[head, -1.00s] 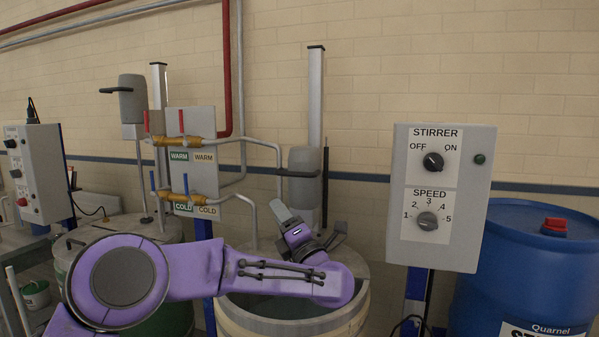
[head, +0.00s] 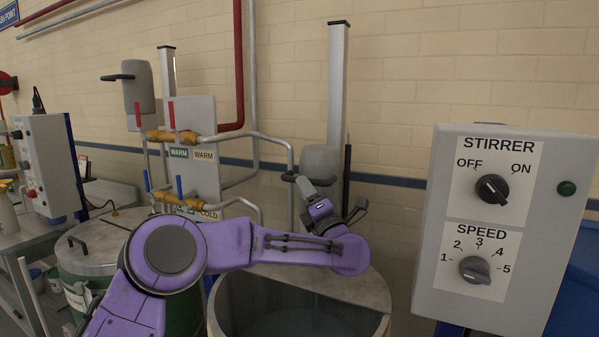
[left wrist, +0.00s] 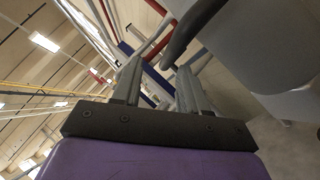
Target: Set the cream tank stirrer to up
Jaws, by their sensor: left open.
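The cream tank (head: 245,318) stands open at the bottom centre of the head view, with liquid inside. Its stirrer motor (head: 320,163) is a grey housing low on an upright silver column (head: 338,85). A dark handle (head: 289,177) sticks out to its left. My left gripper (head: 304,188) is open, just below and beside this handle. In the left wrist view, the two fingers (left wrist: 157,75) point towards the curved dark handle (left wrist: 190,28), whose end shows near the fingertips. The housing (left wrist: 270,45) fills the upper right. I cannot tell whether they touch. My right gripper is not in view.
A control box (head: 505,230) with STIRRER and SPEED knobs stands at the right. Warm and cold pipes and valves (head: 185,137) are left of the column. Another stirrer (head: 139,95) sits high over a lidded green tank (head: 95,250).

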